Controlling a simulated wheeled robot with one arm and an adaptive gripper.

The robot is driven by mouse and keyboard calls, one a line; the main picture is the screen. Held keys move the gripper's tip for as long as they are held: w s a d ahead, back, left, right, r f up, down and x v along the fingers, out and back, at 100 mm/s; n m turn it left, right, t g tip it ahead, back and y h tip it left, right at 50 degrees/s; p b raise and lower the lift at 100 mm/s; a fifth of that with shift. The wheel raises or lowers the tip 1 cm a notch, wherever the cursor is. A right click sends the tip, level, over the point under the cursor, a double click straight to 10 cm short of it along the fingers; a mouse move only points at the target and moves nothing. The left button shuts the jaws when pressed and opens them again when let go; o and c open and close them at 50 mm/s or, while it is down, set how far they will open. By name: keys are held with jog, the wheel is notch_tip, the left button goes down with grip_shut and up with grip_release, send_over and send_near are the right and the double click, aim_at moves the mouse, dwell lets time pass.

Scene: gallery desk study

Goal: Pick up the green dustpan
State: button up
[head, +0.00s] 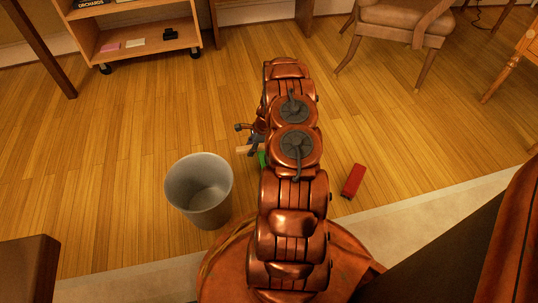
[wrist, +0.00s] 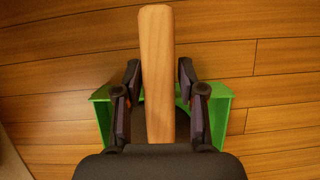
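The green dustpan (wrist: 221,104) lies on the wooden floor in the wrist view, with its light wooden handle (wrist: 158,60) pointing up the picture. My gripper (wrist: 159,70) is open, with one dark finger on each side of the handle and a narrow gap on both sides. The pan spreads out behind the fingers, and the gripper body hides its lower middle. In the head view my arm covers most of the dustpan; only a small green piece (head: 262,159) and a bit of the handle (head: 243,149) show beside it.
A grey bin (head: 200,190) stands on the floor left of my arm. A red block-like object (head: 353,181) lies to the right. A wooden shelf cart (head: 135,40) and a chair (head: 400,25) stand at the back. Open floor lies between them.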

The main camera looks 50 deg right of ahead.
grip_shut()
jog(key=shift+r, duration=0.15)
dwell(0.4)
